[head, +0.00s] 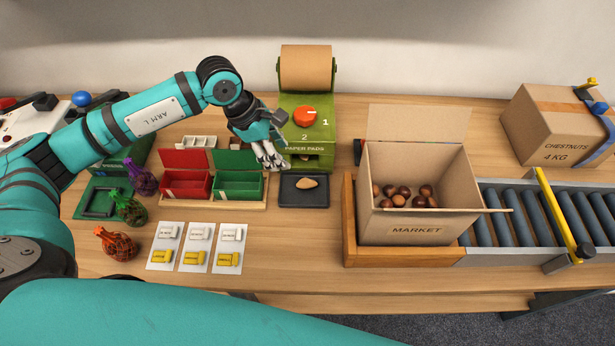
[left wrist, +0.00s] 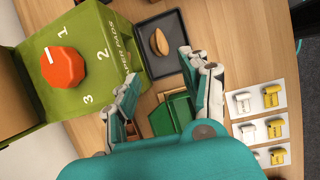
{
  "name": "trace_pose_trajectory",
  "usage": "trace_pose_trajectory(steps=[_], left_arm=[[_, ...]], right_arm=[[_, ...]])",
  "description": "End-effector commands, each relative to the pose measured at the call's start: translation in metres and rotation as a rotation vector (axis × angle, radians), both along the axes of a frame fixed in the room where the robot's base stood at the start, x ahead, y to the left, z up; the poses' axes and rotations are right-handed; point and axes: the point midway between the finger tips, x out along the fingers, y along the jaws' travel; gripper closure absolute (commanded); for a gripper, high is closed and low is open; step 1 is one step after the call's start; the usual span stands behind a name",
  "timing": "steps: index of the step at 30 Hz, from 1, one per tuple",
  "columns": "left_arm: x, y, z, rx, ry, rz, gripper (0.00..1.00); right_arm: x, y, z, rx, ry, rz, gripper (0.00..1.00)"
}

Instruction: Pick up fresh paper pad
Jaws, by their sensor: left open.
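The green paper pads dispenser (head: 309,156) stands at the back with a brown paper roll (head: 306,68) on top and an orange knob (head: 305,116) marked with numbers. It fills the upper left of the left wrist view (left wrist: 120,45). A black tray (head: 313,202) lies in front of it, holding a small tan oval piece (head: 306,183); I cannot tell for sure that this is a paper pad. My left gripper (head: 271,160) is open and empty, above and left of the tray. In the left wrist view the piece (left wrist: 158,41) lies beyond the spread fingertips (left wrist: 160,64). My right gripper is not in view.
Red (head: 186,184) and green (head: 238,185) bins sit left of the tray. A market box (head: 417,225) of chestnuts stands right, beside a roller conveyor (head: 500,218). Bare table lies before the tray.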

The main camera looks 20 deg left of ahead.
Motion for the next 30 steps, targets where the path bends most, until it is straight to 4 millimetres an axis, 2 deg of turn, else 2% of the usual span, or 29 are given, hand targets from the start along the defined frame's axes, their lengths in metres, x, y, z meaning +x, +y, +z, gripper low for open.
trace_pose_trajectory(steps=[1, 9, 12, 17, 20, 24, 30], left_arm=[[0.001, -0.006, -0.008, -0.002, 0.005, 0.0, 0.54], [0.01, -0.026, -0.059, -0.005, 0.004, 0.001, 0.54], [0.013, -0.03, -0.071, -0.004, 0.001, 0.0, 0.54], [0.015, -0.034, -0.08, -0.004, 0.0, 0.0, 0.54], [0.018, -0.04, -0.087, -0.006, 0.002, 0.0, 0.54], [0.024, -0.052, -0.105, -0.006, 0.003, 0.001, 0.54], [0.027, -0.056, -0.123, -0.005, 0.001, 0.002, 0.54]], right_arm=[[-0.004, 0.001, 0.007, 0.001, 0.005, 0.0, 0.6], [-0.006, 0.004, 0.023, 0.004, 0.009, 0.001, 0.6], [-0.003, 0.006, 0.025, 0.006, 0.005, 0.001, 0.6], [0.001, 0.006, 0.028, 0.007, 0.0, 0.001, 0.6], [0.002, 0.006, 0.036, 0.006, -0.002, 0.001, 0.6], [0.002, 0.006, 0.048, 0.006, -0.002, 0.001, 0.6], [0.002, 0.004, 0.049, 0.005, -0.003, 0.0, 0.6]])
